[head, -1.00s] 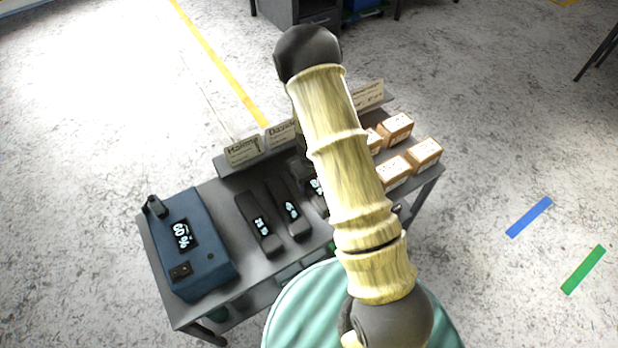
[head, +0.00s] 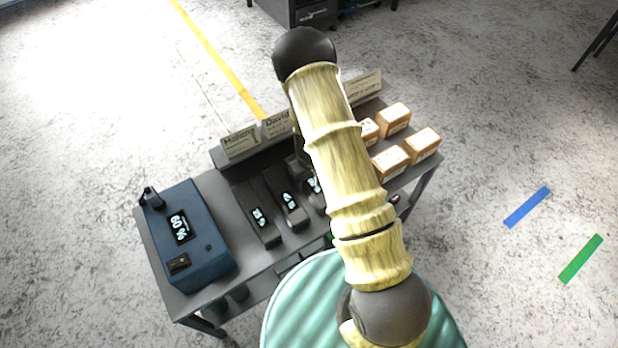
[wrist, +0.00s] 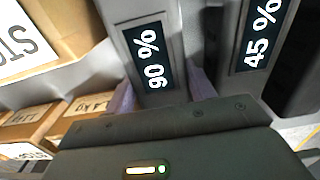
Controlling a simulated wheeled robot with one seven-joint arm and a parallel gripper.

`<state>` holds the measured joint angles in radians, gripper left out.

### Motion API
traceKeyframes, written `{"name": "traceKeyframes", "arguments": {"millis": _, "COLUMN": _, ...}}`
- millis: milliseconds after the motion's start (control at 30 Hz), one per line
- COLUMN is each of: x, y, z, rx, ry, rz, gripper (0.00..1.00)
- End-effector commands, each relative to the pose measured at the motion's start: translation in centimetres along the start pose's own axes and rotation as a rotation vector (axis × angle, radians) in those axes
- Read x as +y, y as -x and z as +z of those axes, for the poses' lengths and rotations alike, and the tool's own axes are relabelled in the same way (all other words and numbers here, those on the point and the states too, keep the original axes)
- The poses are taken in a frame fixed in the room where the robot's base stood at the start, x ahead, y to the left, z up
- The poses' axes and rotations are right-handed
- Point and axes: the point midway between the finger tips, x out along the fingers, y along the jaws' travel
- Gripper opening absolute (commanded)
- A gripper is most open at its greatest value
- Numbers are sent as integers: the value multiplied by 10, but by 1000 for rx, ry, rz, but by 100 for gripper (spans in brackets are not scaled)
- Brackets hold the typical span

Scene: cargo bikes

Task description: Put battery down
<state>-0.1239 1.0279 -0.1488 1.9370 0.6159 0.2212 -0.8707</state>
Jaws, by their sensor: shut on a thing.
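My gripper (wrist: 162,92) is shut on a dark battery whose display reads 90 % (wrist: 149,57), with a pale purple finger on each side of it. In the head view the gripper is hidden behind my arm, and only part of the held battery (head: 313,187) shows. The held battery lies alongside a second battery reading 45 % (wrist: 262,35), also in the head view (head: 288,201), with a narrow gap between them. A third battery (head: 259,215) lies left of that one. I cannot tell whether the held battery touches the cart top (head: 216,190).
A blue box reading 60 % (head: 190,250) stands at the cart's left end. Several small cardboard boxes (head: 392,161) sit on the right, close to my gripper in the wrist view (wrist: 60,35). Name cards (head: 239,143) stand along the back shelf.

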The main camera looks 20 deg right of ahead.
Motion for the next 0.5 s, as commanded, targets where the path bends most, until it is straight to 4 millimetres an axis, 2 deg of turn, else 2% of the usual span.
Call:
{"name": "traceKeyframes", "arguments": {"millis": 200, "x": 0, "y": -2, "z": -1, "rx": 2, "ry": 1, "rz": 1, "gripper": 0}}
{"name": "traceKeyframes", "arguments": {"millis": 233, "x": 0, "y": -2, "z": 0, "rx": 0, "ry": 1, "rz": 0, "gripper": 60}}
{"name": "traceKeyframes", "arguments": {"millis": 300, "x": 0, "y": -2, "z": 0, "rx": 0, "ry": 1, "rz": 0, "gripper": 74}}
{"name": "traceKeyframes", "arguments": {"millis": 333, "x": 0, "y": -2, "z": 0, "rx": 0, "ry": 1, "rz": 0, "gripper": 76}}
{"name": "traceKeyframes", "arguments": {"millis": 500, "x": 0, "y": -2, "z": 0, "rx": 0, "ry": 1, "rz": 0, "gripper": 76}}
